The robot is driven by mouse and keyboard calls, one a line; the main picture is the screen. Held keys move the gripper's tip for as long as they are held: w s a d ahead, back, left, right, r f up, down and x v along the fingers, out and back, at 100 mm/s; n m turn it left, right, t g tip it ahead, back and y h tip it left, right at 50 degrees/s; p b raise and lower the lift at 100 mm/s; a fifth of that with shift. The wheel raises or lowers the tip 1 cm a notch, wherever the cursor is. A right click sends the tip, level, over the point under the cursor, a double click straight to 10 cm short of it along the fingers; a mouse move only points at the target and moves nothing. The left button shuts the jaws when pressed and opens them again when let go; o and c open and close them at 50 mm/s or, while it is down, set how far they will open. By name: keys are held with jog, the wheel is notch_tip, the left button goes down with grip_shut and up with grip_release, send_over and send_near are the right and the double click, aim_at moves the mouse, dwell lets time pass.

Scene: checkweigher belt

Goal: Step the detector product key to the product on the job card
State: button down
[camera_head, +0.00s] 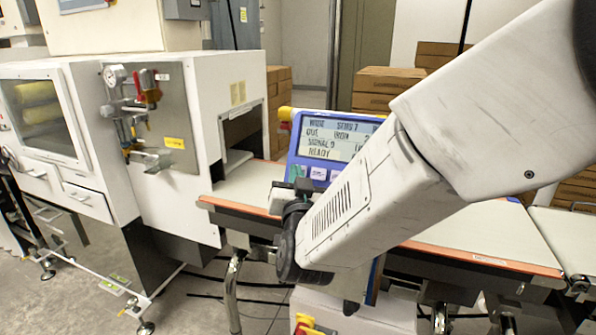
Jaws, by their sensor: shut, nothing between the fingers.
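A blue detector panel (294,150) stands behind the belt, with a pale display (335,139). My arm covers the right of the display. Below it is a row of pale keys, a green one (300,171) at left and a lilac one (318,173) beside it; keys further right are partly hidden. My gripper (299,186) is shut and empty, just below the left keys; I cannot tell whether it touches one. I cannot make out a job card.
The pale conveyor belt (484,233) with an orange edge runs across behind my arm. A white machine (200,200) with a gauge and valves stands at left. Cardboard boxes (385,90) are stacked behind. A red and yellow switch (308,325) is low in front.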

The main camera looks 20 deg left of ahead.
jog(key=shift+w+f, duration=0.1)
jog(key=shift+w, duration=0.1)
dwell(0.6)
jog(key=shift+s+r, duration=0.35)
jog(key=shift+s, duration=0.4)
jog(key=shift+s+a+r, duration=0.1)
jog(key=shift+s+r, duration=0.3)
jog(key=shift+s, duration=0.35)
jog(key=shift+s+a+r, duration=0.1)
jog(key=shift+s+r, duration=0.25)
jog(key=shift+s, duration=0.35)
jog(key=shift+s+r, duration=0.4)
jog(key=shift+s, duration=0.35)
jog(key=s+r, duration=0.2)
jog(key=s, duration=0.3)
jog(key=shift+s+a+r, duration=0.2)
jog(key=shift+r, duration=0.15)
